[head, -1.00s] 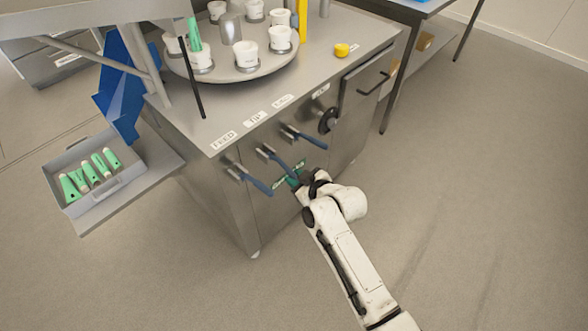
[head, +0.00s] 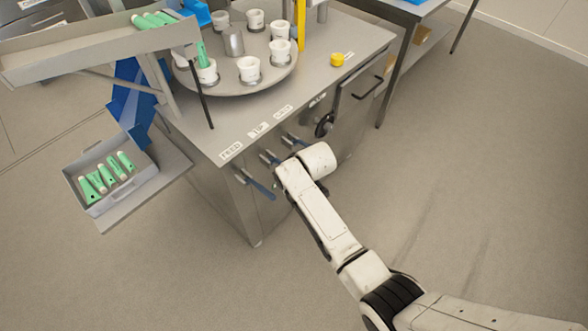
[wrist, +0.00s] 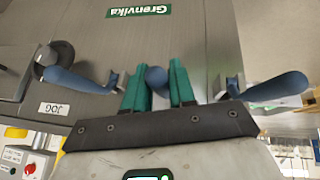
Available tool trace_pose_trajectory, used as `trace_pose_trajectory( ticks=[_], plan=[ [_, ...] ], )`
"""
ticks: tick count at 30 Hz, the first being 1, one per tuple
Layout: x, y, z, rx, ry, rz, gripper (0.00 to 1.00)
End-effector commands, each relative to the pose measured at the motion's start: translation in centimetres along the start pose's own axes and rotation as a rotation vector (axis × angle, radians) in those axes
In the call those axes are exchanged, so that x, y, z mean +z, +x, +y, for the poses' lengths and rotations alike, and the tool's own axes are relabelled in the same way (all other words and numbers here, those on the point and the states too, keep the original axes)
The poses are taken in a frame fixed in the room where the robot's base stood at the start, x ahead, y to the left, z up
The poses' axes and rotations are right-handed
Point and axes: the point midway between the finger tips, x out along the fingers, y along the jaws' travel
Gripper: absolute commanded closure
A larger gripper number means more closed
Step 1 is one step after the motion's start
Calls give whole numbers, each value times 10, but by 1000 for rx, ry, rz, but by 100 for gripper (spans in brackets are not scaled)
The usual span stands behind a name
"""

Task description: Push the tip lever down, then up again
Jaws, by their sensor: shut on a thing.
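The tip lever is a blue-handled lever on the front of the steel cabinet, the middle one under the TIP label (head: 258,130). In the head view only its mount end (head: 268,157) shows, and my white arm covers the rest. In the wrist view its blue grip (wrist: 157,78) is seen nearly end-on between the two green fingers of my gripper (wrist: 157,88). The gripper is shut on it. In the head view the gripper is hidden behind my arm, so the lever's exact tilt cannot be told there.
The feed lever (head: 258,186) hangs close on the left, and it also shows in the wrist view (wrist: 275,88). Another blue lever (wrist: 78,80) is on the other side. A black handwheel (head: 325,125) is further right. A tube tray (head: 92,207) stands left. Floor at right is clear.

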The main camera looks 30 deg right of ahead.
Motion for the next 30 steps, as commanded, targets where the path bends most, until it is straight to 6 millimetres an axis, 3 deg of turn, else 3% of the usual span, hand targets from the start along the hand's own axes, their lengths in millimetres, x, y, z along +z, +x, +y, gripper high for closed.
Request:
trace_pose_trajectory(
  ticks=[14,15,21,30],
  plan=[
    [-3,-2,1,0,-4,-13,100],
    [-3,-2,1,0,-5,-13,74],
    [-3,-1,0,-1,-4,-13,55],
    [-2,-4,0,-1,-4,-13,55]
  ],
)
